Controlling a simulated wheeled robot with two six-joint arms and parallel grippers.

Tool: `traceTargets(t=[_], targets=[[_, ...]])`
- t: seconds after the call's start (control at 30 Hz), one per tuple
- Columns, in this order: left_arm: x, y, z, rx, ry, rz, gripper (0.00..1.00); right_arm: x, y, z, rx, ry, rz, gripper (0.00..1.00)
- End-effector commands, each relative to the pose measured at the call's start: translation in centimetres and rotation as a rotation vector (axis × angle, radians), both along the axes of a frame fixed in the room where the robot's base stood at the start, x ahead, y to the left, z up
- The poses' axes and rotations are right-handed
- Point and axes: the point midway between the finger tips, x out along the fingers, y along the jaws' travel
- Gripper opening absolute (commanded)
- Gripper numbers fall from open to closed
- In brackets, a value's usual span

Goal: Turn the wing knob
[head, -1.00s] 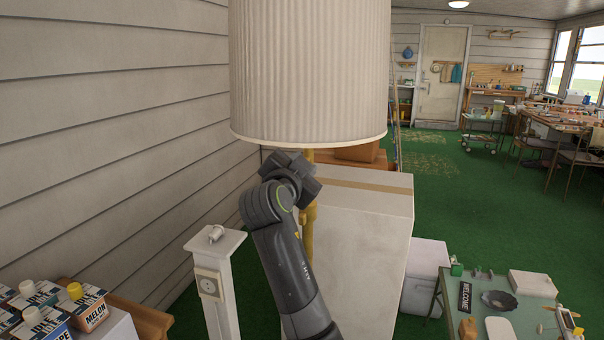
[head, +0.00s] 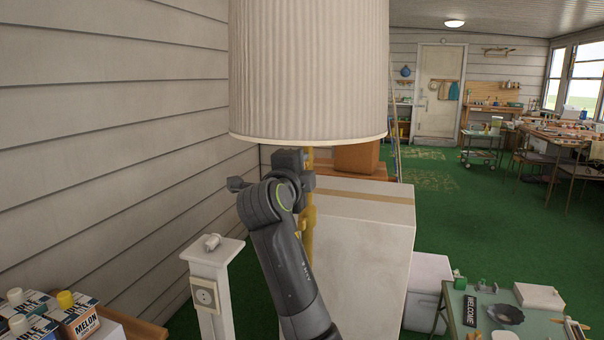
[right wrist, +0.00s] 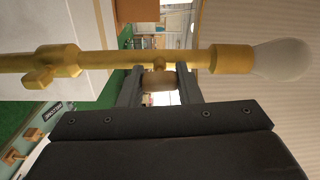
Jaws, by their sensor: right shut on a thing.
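A lamp with a large pale pleated shade (head: 308,70) stands in front of me on a thin brass pole (head: 309,200). In the right wrist view the pole (right wrist: 110,64) runs sideways to a white bulb (right wrist: 283,60). A small tan rounded knob (right wrist: 158,80) sticks out from the pole near the bulb. My right gripper (right wrist: 158,88) is shut on this knob, one finger on each side. A brass wing-shaped piece (right wrist: 42,74) is farther along the pole, apart from the gripper. In the head view my right gripper (head: 307,168) is just under the shade, its fingers mostly hidden. My left gripper is out of view.
A tall white box (head: 362,245) stands behind the pole. A white post with an outlet (head: 207,297) is left of my right arm. Cartons (head: 82,320) stand at lower left, a green table (head: 470,320) at lower right. Green floor (head: 470,235) is open behind.

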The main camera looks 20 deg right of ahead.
Motion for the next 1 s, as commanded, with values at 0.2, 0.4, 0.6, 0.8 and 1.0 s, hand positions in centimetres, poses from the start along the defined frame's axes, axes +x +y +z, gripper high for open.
traceTargets(t=[0.2, 0.4, 0.6, 0.8, 1.0], targets=[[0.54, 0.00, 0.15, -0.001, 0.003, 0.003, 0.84, 0.03, 0.00, 0.09, 0.057, -0.044, 0.001, 0.08], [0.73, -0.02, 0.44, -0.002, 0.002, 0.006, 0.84, 0.02, 0.00, 0.14, 0.077, -0.057, 0.001, 0.08], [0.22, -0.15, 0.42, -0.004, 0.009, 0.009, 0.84, 0.02, 0.01, 0.17, 0.081, -0.059, 0.001, 0.08], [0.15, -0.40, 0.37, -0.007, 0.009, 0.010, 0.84, 0.00, 0.01, 0.20, 0.080, -0.060, 0.001, 0.36], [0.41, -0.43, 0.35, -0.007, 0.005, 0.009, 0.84, 0.00, 0.00, 0.11, 0.080, -0.057, 0.001, 0.53]])
